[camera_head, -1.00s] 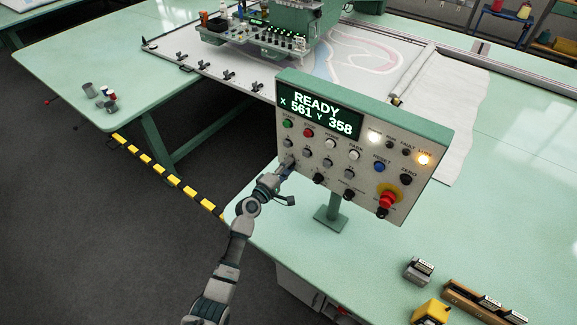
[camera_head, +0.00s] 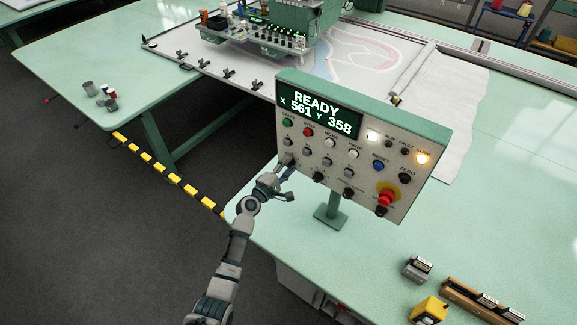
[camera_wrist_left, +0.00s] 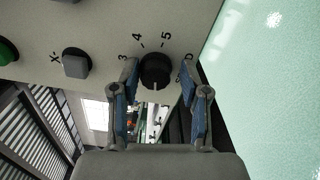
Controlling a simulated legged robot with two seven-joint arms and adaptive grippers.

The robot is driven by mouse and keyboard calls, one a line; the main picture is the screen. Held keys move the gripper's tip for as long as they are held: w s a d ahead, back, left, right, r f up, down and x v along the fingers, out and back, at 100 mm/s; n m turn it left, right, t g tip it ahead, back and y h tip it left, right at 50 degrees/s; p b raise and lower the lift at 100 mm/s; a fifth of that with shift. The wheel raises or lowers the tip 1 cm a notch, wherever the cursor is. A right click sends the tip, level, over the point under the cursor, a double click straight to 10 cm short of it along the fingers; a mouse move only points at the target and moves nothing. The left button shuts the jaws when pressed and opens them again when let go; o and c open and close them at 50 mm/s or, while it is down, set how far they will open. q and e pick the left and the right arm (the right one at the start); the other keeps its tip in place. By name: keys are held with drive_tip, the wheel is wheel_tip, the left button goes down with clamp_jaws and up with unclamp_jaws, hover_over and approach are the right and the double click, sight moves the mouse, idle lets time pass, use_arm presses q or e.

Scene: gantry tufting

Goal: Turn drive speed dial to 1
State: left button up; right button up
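The control panel (camera_head: 345,190) stands on a post and its screen reads READY, X 561 Y 358. My left gripper (camera_head: 287,165) is at the panel's lower left corner and hides the dial there in the head view. In the left wrist view, a round black dial (camera_wrist_left: 155,72) with a white pointer line sits between the fingers of my left gripper (camera_wrist_left: 159,68). The fingers are open, one on each side, with a gap to the dial. Marks 3, 4 and 5 show around it; the mark 1 is hidden. The line points down in that view. My right gripper is out of view.
Near the dial is a grey X- button (camera_wrist_left: 76,63). A red emergency stop (camera_head: 387,199) is at the panel's right. Other black knobs (camera_head: 319,177) line the lower edge. The green table (camera_head: 300,245) is clear around the post; a yellow box (camera_head: 430,311) lies at front right.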

use_arm(q)
drive_tip(key=shift+o, duration=0.7)
drive_tip(key=shift+a+f, duration=0.1)
drive_tip(key=shift+f, duration=0.05)
drive_tip(key=shift+w, duration=0.1)
drive_tip(key=v, duration=1.2)
